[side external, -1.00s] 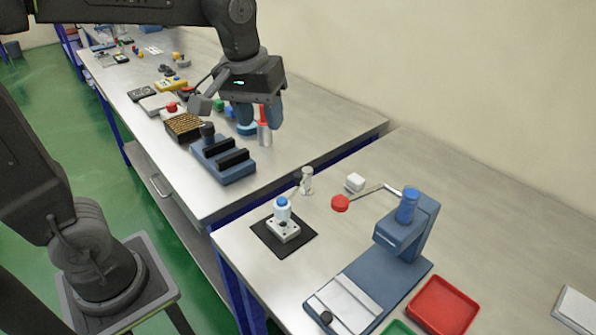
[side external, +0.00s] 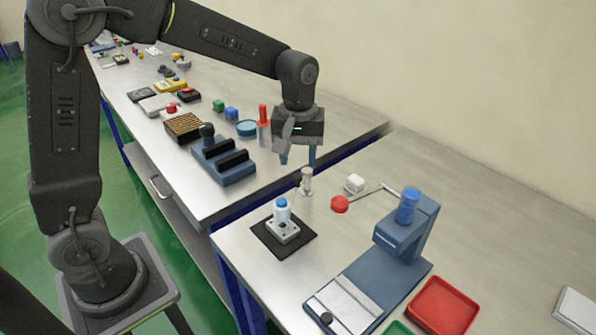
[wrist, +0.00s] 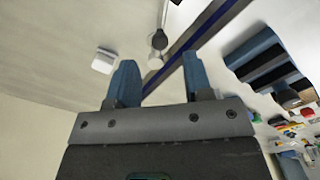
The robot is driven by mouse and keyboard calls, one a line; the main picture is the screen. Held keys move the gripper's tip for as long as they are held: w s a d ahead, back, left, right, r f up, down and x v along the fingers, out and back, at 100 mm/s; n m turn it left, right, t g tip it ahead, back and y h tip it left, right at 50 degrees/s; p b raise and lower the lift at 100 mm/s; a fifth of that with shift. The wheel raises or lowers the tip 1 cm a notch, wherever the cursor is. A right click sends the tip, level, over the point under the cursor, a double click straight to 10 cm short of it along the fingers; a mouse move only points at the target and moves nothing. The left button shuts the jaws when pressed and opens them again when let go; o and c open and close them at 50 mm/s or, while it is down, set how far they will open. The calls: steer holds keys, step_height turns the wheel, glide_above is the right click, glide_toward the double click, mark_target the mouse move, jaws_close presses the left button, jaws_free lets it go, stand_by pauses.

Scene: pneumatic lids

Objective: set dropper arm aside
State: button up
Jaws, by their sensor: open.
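A small clear upright piece (side external: 306,182) stands almost under my fingers. A dark round end with a grey stem (wrist: 159,40) lies ahead of the fingers; I cannot tell what it is.
A blue-capped bottle (side external: 282,210) stands in a holder on a black mat (side external: 262,245). A red tray (side external: 443,305) is at the front right. A gap separates the two tables. The far right tabletop is mostly clear.

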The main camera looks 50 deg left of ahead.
mark_target(298, 175)
steer(key=shift+f, duration=2.3)
jaws_close()
